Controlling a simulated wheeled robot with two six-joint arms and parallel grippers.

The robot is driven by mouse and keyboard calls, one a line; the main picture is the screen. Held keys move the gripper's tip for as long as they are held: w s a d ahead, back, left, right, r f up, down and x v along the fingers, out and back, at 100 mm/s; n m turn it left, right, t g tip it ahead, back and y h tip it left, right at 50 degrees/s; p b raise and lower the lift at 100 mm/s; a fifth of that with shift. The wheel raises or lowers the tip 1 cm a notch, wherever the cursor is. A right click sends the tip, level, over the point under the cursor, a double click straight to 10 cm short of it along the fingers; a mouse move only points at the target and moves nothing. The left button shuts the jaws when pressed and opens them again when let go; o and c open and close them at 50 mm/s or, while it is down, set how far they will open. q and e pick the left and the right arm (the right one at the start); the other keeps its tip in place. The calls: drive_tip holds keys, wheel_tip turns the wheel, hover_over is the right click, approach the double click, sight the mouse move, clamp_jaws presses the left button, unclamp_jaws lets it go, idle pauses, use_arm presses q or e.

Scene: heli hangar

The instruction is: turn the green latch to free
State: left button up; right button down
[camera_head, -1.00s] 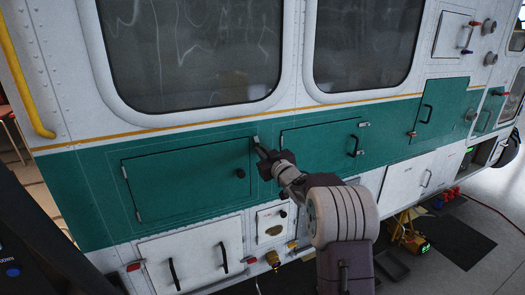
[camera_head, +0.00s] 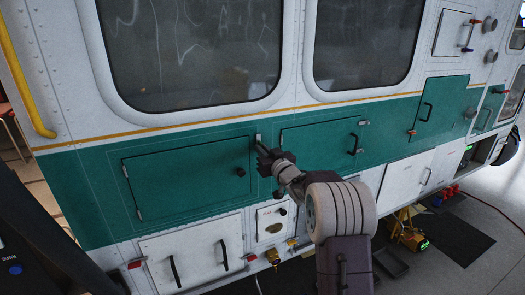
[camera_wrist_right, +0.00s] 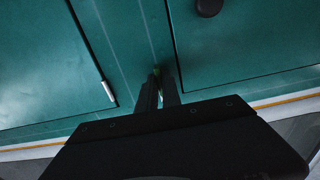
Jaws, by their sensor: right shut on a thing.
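The green latch (camera_wrist_right: 157,71) shows only as a small green bit between my right fingertips in the right wrist view. It sits on the green panel strip beside the edge of the green door (camera_head: 185,172) with the black knob (camera_head: 240,173). My right gripper (camera_head: 260,145) is shut on the latch, near that door's upper right corner in the head view. A small pale piece (camera_head: 258,137) shows just above the fingertips. The fingers (camera_wrist_right: 160,88) hide most of the latch, so its exact angle is hard to tell. My left gripper is not in view.
Another green door (camera_head: 318,148) with a black handle (camera_head: 353,145) lies right of the gripper. White hatches (camera_head: 195,252) with black handles are below. Large windows (camera_head: 188,50) and a yellow stripe (camera_head: 215,118) are above. A yellow lamp-like device (camera_head: 410,236) stands on the floor at right.

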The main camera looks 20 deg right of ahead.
drive_tip(key=c, duration=1.5)
unclamp_jaws()
drive_tip(key=s+b, duration=0.3)
drive_tip(key=s, duration=0.6)
drive_tip(key=shift+b, duration=0.4)
drive_tip(key=shift+w, duration=0.1)
